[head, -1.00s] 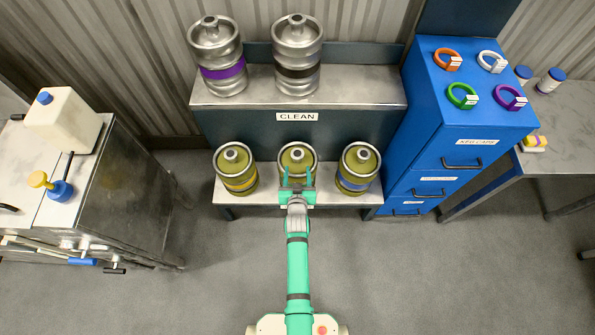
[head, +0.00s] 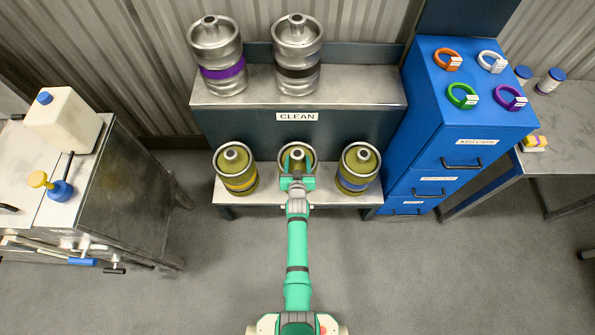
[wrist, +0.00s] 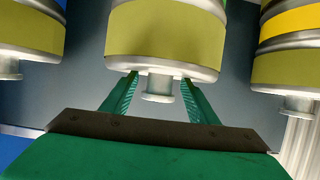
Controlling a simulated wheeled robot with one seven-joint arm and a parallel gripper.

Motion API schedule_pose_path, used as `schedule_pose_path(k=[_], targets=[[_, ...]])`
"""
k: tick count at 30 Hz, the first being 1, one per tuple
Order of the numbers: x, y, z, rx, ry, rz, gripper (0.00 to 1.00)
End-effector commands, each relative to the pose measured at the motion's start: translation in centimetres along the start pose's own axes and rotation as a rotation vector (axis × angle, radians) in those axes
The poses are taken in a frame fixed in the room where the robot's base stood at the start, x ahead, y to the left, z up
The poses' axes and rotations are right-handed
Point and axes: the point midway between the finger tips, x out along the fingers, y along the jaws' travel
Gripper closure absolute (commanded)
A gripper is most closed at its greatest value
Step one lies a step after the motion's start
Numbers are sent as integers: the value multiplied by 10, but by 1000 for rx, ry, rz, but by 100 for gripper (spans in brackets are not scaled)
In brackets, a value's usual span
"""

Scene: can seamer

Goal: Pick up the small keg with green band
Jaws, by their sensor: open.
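The middle keg on the lower shelf (head: 297,147) is olive-yellow with a silver neck. My gripper (head: 297,163) covers its front, so its band colour is hidden. In the wrist view this keg (wrist: 165,35) fills the top centre, and its neck shows between the two green fingers of my gripper (wrist: 160,82). The fingers are open, one on each side of the neck, and I cannot tell whether they touch the keg. A similar keg with a yellow band (head: 236,168) stands to the left, and one with a blue band (head: 358,168) to the right.
The clean shelf (head: 350,92) above holds a purple-banded steel keg (head: 218,60) and a dark-banded one (head: 297,58). A blue cabinet (head: 425,135) with coloured rings stands close on the right. A metal machine (head: 110,190) is at left. The floor in front is clear.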

Motion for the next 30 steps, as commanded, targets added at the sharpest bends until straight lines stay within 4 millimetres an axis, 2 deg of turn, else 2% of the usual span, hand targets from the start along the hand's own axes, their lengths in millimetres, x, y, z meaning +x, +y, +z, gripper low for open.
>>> schedule_pose_path(k=[1, 7, 22, 30], targets=[[0, 0, 0, 0, 0, 0, 51], [0, 0, 0, 0, 0, 0, 99], [-1, 3, -8, 1, 8, 3, 100], [-12, 0, -33, 0, 11, -1, 100]])
